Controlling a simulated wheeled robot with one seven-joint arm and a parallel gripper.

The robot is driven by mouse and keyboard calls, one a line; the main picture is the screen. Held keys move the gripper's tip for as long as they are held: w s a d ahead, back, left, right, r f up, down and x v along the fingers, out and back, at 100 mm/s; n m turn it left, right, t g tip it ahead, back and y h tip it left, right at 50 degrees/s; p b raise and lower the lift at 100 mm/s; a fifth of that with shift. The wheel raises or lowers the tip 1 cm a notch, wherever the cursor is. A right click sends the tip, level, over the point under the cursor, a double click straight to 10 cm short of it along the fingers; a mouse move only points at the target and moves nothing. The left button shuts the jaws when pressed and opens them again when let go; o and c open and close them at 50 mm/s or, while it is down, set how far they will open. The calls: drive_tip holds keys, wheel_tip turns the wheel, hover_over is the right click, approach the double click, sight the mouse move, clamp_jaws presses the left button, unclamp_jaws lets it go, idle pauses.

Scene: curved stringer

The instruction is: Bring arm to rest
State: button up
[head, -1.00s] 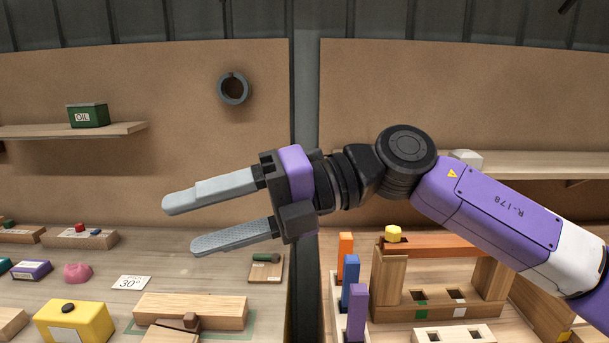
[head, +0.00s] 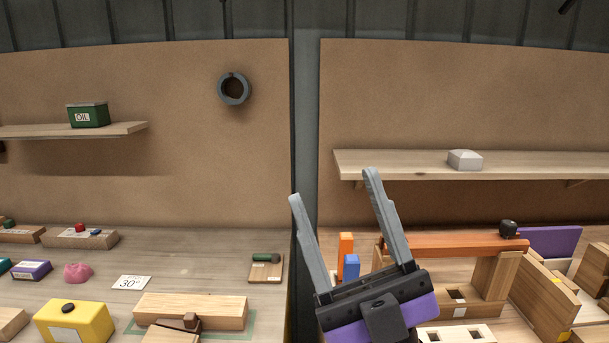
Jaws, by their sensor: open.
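My gripper (head: 333,184) is in the lower middle of the head view, its two grey fingers pointing up and slightly left. The fingers are spread apart with nothing between them. It is in front of the right bench and hides part of the wooden frame there, along with the lower blocks. The rest of my arm is out of view below.
The right bench holds an orange bar (head: 455,244) on a wooden frame, an orange block (head: 345,243) and a blue block (head: 351,266). The left bench holds a yellow box (head: 75,322) and a wooden block (head: 190,310). A shelf (head: 560,165) hangs at right.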

drive_tip(key=s+d+f+m+h, duration=0.3)
drive_tip(key=d+f+m+h, duration=0.1)
drive_tip(key=f+m+h, duration=0.3)
drive_tip(key=s+d+f+m+t+h, duration=0.1)
drive_tip(key=s+d+f+m+h, duration=0.1)
drive_tip(key=d+f+m+h, duration=0.4)
drive_tip(key=s+d+f+m+h, duration=0.25)
drive_tip(key=f+m+h, duration=0.25)
drive_tip(key=f+h, duration=0.4)
drive_tip(key=s+d+f+g, duration=0.2)
drive_tip(key=s+f+g, duration=0.2)
drive_tip(key=s+f, duration=0.3)
drive_tip(key=s+d+f+n+g+y, duration=0.1)
drive_tip(key=s+f+g, duration=0.3)
drive_tip(key=s+f, duration=0.4)
drive_tip(key=s+d, duration=0.1)
drive_tip(key=s, duration=0.6)
drive_tip(key=shift+f, duration=0.25)
drive_tip(key=shift+c, duration=0.3)
